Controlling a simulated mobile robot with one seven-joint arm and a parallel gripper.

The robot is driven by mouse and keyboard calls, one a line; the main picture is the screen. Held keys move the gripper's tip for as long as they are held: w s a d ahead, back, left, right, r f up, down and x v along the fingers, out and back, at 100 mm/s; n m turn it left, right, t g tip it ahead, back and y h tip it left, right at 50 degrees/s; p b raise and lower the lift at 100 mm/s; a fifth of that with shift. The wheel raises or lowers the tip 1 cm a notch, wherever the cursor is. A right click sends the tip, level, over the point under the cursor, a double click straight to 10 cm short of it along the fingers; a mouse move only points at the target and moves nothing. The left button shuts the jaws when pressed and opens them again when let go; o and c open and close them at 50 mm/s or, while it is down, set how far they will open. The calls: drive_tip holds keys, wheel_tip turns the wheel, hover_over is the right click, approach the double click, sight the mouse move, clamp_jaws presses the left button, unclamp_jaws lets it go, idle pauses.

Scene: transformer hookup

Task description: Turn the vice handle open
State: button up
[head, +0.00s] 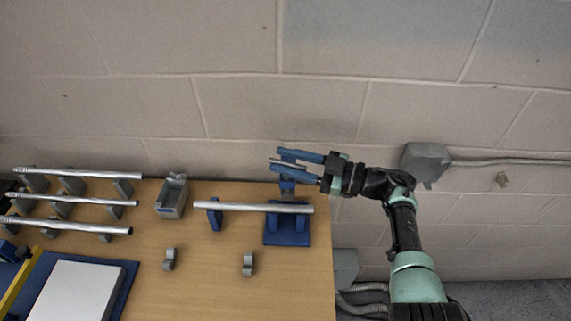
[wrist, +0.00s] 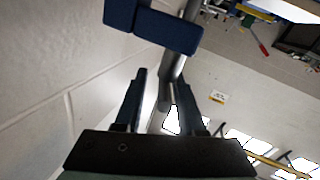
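The blue vice (head: 287,237) stands at the right end of the wooden table, with a silver tube (head: 250,207) resting across it and a blue support. My gripper (head: 284,162) is above and behind the tube, pointing left, with its two blue fingers apart. A short silver bar, which looks like the vice handle (head: 287,162), shows between the fingers. In the wrist view a grey bar (wrist: 166,92) runs between my fingers (wrist: 164,80), with gaps beside it. A blue block (wrist: 152,25) is ahead of the fingertips. The handle's lower joint is partly hidden.
Several silver tubes (head: 75,200) lie on grey holders at the left. A grey fixture (head: 172,196) and two small grey clips (head: 169,259) stand on the table (head: 210,285). A block wall is close behind, with a grey conduit box (head: 425,161) at the right.

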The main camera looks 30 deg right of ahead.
drive_tip(key=shift+o, duration=0.3)
drive_tip(key=shift+f, duration=0.2)
drive_tip(key=shift+s, duration=0.15)
drive_tip(key=shift+s+d, duration=0.2)
drive_tip(key=shift+s, duration=0.05)
drive_tip(key=b+v, duration=0.3)
drive_tip(key=v, duration=0.9)
drive_tip(key=shift+d, duration=0.15)
